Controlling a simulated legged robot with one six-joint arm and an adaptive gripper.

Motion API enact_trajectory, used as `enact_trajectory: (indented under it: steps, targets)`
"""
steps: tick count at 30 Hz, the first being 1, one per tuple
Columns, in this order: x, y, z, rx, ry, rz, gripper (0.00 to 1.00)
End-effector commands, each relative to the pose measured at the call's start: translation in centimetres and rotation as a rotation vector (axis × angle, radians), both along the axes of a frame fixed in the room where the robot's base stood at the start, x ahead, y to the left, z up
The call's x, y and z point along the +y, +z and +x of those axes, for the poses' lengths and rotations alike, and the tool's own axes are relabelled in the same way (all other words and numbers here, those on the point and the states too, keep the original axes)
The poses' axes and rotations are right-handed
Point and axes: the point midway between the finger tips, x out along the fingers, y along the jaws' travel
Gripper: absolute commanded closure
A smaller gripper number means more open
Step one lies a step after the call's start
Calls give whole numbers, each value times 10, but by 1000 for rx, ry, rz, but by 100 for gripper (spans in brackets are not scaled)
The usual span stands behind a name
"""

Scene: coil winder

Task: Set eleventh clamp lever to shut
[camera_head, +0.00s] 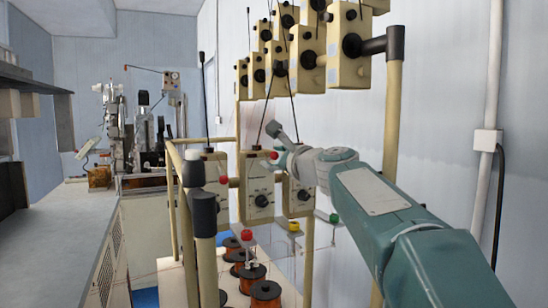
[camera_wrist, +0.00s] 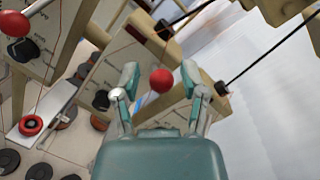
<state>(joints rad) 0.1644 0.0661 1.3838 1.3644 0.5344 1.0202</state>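A red ball knob (camera_wrist: 162,80) sits between the two fingers of my gripper (camera_wrist: 160,74) in the wrist view, with a visible gap on each side. It also shows in the head view (camera_head: 274,155), beside my gripper (camera_head: 279,150) at a cream tension box (camera_head: 257,187). My gripper is open. The arm of this knob and whether it is the eleventh clamp lever cannot be told. Another red knob (camera_wrist: 15,23) is at the upper left of the wrist view, on the neighbouring cream box (camera_wrist: 47,40).
Several cream boxes (camera_head: 348,45) hang on an upper rail, with thin rods (camera_head: 283,60) running down past them. Copper spools (camera_head: 266,291) stand below. A tan post (camera_head: 393,120) rises near my arm. A grey bench (camera_head: 50,240) is at left.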

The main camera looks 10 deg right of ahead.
Motion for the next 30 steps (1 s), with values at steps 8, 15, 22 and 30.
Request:
enact_trajectory:
  steps: [8, 15, 22, 30]
  targets:
    - [0, 0, 0, 1, 1, 0, 100]
    - [0, -1, 0, -10, 1, 3, 100]
    - [0, -4, -2, -58, 1, 13, 100]
    - [0, -10, -3, -161, 1, 37, 100]
